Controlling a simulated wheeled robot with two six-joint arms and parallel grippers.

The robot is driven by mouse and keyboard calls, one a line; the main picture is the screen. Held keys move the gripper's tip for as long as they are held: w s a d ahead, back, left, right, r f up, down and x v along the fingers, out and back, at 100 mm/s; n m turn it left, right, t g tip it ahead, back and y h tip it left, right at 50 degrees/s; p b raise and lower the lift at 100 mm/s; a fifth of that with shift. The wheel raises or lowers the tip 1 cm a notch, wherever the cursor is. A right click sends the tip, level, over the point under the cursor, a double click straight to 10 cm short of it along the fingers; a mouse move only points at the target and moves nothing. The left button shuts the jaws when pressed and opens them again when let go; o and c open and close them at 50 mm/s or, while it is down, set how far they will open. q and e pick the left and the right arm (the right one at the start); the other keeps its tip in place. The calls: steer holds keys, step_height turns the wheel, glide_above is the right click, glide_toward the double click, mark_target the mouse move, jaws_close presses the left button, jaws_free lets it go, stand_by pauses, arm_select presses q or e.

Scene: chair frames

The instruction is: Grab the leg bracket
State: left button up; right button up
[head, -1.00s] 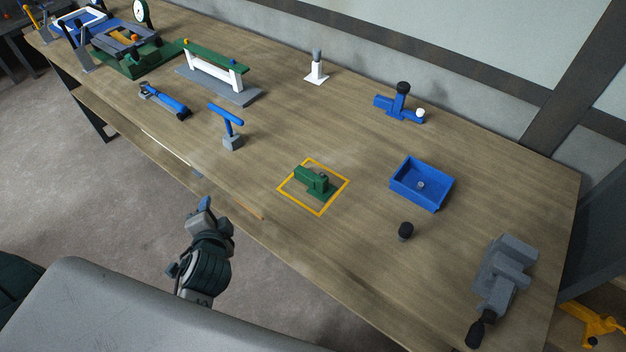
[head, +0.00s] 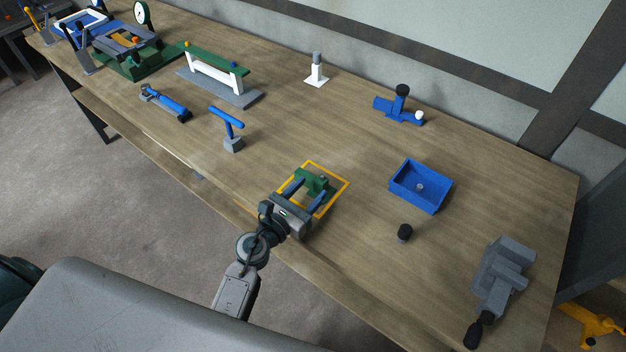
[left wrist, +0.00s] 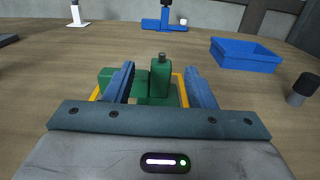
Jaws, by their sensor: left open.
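The green leg bracket (head: 316,181) sits on the table inside a yellow square outline (head: 341,186). My left gripper (head: 306,192) is open, with its two blue fingers reaching over the outline, one on each side of part of the bracket. In the left wrist view the bracket (left wrist: 160,80) stands between and just beyond the fingers (left wrist: 161,84), with a dark knob on top. Its left part lies behind the left finger. I cannot tell whether the fingers touch it. My right gripper is not in view.
A blue tray (head: 434,194) and a black knob (head: 404,233) are to the right. A grey vise (head: 503,268) stands at the right end. A blue T-shaped tool (head: 228,122) and a green-topped frame (head: 217,65) are to the left. The table's front edge passes beneath my left arm.

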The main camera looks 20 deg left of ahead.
mark_target(325, 177)
arm_select(q)
steer(key=x, duration=0.5)
steer(key=f+p+x, duration=0.1)
steer(key=x, duration=0.1)
steer(key=shift+w+d, duration=0.2)
steer(key=shift+s, duration=0.1)
steer(key=shift+c, duration=0.7)
jaws_close()
